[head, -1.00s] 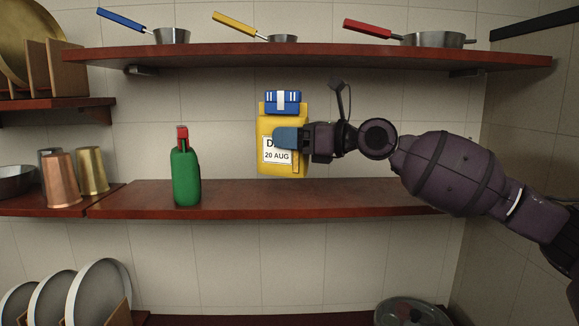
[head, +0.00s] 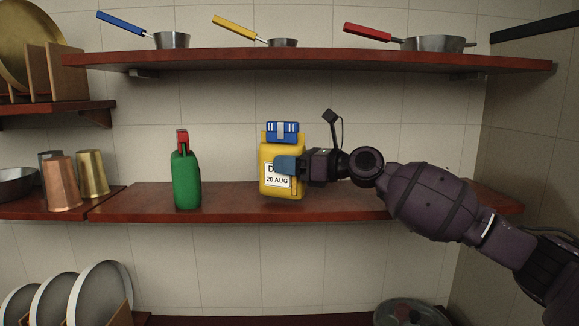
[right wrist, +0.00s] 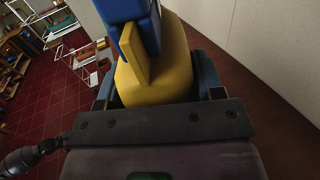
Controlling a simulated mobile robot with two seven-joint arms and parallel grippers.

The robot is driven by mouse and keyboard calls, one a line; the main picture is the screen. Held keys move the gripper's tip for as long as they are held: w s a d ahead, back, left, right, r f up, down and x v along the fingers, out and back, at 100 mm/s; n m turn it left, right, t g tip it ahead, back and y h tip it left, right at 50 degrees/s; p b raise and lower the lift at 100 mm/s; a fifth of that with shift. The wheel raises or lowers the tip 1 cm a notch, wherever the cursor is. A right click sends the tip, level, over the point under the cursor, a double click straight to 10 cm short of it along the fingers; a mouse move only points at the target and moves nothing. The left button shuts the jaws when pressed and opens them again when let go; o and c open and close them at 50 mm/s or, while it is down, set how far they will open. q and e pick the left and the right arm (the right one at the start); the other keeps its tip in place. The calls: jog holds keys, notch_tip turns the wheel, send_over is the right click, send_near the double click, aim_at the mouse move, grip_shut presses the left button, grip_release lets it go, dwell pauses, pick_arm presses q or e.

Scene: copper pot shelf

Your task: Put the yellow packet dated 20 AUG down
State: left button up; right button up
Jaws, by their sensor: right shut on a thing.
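The yellow packet (head: 283,155) has a blue clip-like top (head: 283,131) and a white label (head: 277,181) reading 20 AUG. It is upright at the middle shelf (head: 345,202), its lower edge near the shelf's front. I cannot tell for sure whether its base touches the board. My right gripper (head: 287,165) comes in from the right and is shut on the packet; one blue fingertip covers part of the label. In the right wrist view the yellow packet (right wrist: 155,83) sits between the two fingers. My left gripper is not in view.
A green bottle (head: 186,180) with a red top stands on the same shelf, left of the packet. Copper and brass cups (head: 62,182) stand further left. Pans (head: 172,40) sit on the shelf above. The board between bottle and packet is clear.

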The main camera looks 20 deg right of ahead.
jog(key=shift+w+d+f, duration=0.1)
jog(key=shift+w+f, duration=0.05)
jog(key=shift+f, duration=0.4)
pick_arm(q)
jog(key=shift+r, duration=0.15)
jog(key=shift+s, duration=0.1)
pick_arm(e)
jog(key=shift+f, duration=0.25)
jog(key=o, duration=1.2)
jog(key=shift+r, duration=0.1)
jog(key=b+v, duration=0.2)
jog(key=v, duration=0.8)
jog(key=shift+d, duration=0.25)
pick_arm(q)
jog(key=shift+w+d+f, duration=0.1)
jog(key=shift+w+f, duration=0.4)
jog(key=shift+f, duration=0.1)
pick_arm(e)
jog(key=shift+v, duration=0.8)
